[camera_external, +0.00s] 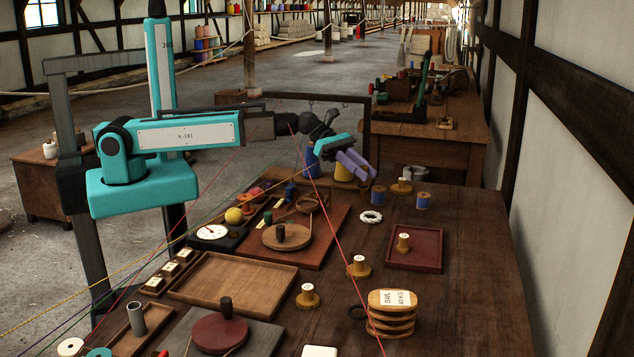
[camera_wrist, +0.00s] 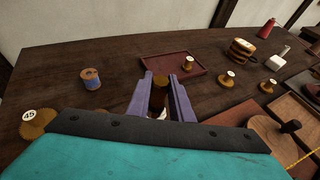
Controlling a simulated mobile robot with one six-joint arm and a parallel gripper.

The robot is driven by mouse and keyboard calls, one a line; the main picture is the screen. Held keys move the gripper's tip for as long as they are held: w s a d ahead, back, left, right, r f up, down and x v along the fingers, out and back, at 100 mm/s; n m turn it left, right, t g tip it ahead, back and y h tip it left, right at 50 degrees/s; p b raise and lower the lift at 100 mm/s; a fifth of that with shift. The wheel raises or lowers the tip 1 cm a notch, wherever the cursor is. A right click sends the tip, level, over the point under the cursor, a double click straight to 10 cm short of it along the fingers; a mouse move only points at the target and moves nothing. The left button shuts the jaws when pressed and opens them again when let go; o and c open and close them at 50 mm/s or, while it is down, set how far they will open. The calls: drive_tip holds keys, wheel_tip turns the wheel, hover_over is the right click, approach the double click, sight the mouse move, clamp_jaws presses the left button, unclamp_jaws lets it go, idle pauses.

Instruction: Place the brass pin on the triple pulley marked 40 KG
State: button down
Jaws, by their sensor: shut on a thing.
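My gripper (camera_external: 357,168), with purple fingers, is raised above the far part of the bench. In the wrist view the fingers (camera_wrist: 168,92) are shut on a small brass-brown piece (camera_wrist: 158,97), seemingly the brass pin, partly hidden between them. It cannot be made out in the external view. The triple pulley (camera_external: 391,299), a stack of wooden discs with a label reading SWL 40 KG, stands at the front right of the bench. It also shows at the upper right in the wrist view (camera_wrist: 242,48). My gripper is well apart from it.
A red tray (camera_external: 429,264) holding a white-topped peg lies between gripper and pulley. More pegs (camera_external: 359,268) and blue spools (camera_external: 423,201) stand nearby. A red line (camera_external: 335,237) crosses diagonally over the bench. A wooden tray (camera_external: 212,311) lies left. Bare wood surrounds the pulley's right side.

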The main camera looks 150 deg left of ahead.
drive_tip(key=shift+s+a+n+y, duration=0.15)
drive_tip(key=shift+a+n+y, duration=0.15)
drive_tip(key=shift+a, duration=0.2)
drive_tip(key=shift+w+a+r, duration=0.15)
drive_tip(key=shift+w+a, duration=0.05)
drive_tip(key=w+d+r+p, duration=0.2)
drive_tip(key=w+d+p, duration=0.1)
drive_tip(key=w+d, duration=0.4)
drive_tip(key=w+d+r+p, duration=0.2)
drive_tip(key=w+d, duration=0.4)
drive_tip(key=w, duration=0.4)
drive_tip(key=w+d+r+m+h+p, duration=0.1)
drive_tip(key=w+d+m+h+p, duration=0.1)
drive_tip(key=w+d, duration=0.3)
drive_tip(key=w+d+r+m+h+p, duration=0.1)
drive_tip(key=w+d, duration=0.5)
drive_tip(key=d, duration=0.7)
drive_tip(key=shift+d+r+m+t+h+p, duration=0.15)
drive_tip(key=shift+r+m+t+h+p, duration=0.25)
drive_tip(key=shift+r+h, duration=0.3)
drive_tip(key=shift+w, duration=0.15)
drive_tip(key=w+a+f+p, duration=0.1)
drive_tip(key=w+a+p, duration=0.3)
drive_tip(key=w, duration=0.9)
drive_tip(key=shift+w+a+f, duration=0.15)
drive_tip(key=shift+w+a, duration=0.25)
drive_tip(key=shift+a, duration=0.4)
